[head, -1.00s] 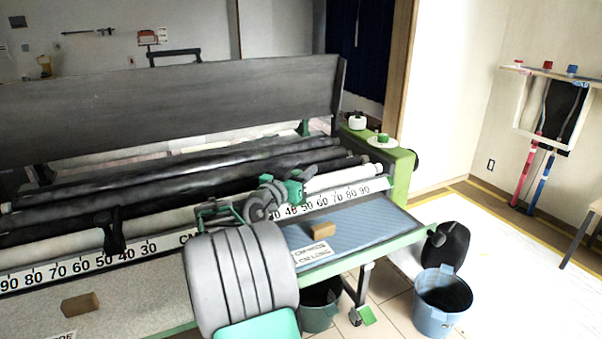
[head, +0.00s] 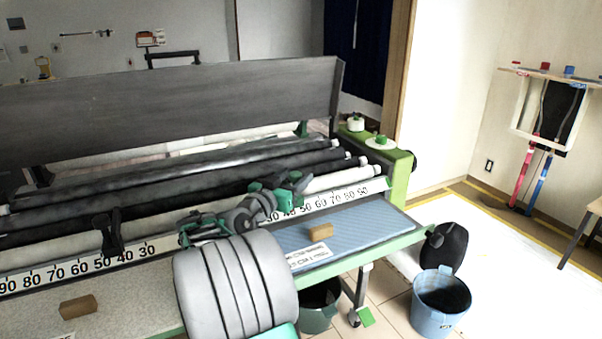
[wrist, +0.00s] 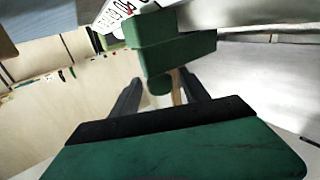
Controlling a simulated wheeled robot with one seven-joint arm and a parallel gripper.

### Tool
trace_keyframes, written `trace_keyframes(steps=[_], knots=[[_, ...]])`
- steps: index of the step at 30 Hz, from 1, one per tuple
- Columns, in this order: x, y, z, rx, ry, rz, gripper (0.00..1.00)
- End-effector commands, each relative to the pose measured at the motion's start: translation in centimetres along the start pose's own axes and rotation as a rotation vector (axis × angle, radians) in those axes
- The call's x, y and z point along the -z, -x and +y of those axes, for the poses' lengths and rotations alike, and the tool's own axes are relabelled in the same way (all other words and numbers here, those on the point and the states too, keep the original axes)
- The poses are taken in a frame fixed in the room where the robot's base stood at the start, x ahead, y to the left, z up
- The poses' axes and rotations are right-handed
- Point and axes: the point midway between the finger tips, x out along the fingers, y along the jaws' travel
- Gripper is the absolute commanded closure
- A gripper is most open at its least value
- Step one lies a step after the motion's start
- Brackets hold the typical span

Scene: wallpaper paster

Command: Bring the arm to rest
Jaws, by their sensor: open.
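In the head view my arm reaches over the front of the wallpaper paster (head: 170,100). My gripper (wrist: 160,84) shows in the wrist view with its two dark fingers apart. Behind the fingertips stands a stacked green block-like part (wrist: 175,50), with a short green knob below it. I cannot tell whether the fingers touch these parts. Nothing is clearly held. In the head view the arm's end is near the scale strip (head: 335,195), and its fingertips are too small to make out.
A brown block (head: 320,232) lies on the blue board (head: 375,225); another (head: 78,307) lies on the speckled board at left. Dark rollers (head: 240,150) run behind the arm. A blue bucket (head: 441,303) and black bag (head: 447,248) stand at right. Bright floor is clear beyond.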

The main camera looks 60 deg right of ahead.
Motion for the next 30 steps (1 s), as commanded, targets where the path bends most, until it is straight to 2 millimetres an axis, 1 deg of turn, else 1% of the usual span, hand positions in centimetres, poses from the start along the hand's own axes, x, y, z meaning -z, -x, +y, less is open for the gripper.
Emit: trace_keyframes(steps=[1,3,6,9,20,22,27,30], knots=[[0.1,1.1,-0.2,0.006,0.001,0.000,0.47],[0.1,2.5,-0.1,0.005,0.000,0.001,0.47],[0.0,3.7,-0.1,0.003,0.001,0.000,0.47],[0.0,4.1,0.1,0.000,0.001,0.000,0.47],[0.2,4.1,0.1,0.000,0.000,0.001,0.47],[1.1,4.1,0.1,0.000,0.000,0.001,0.47],[4.5,4.1,0.2,0.000,0.000,0.001,0.47],[6.1,4.1,0.3,0.000,0.001,0.000,0.47]])
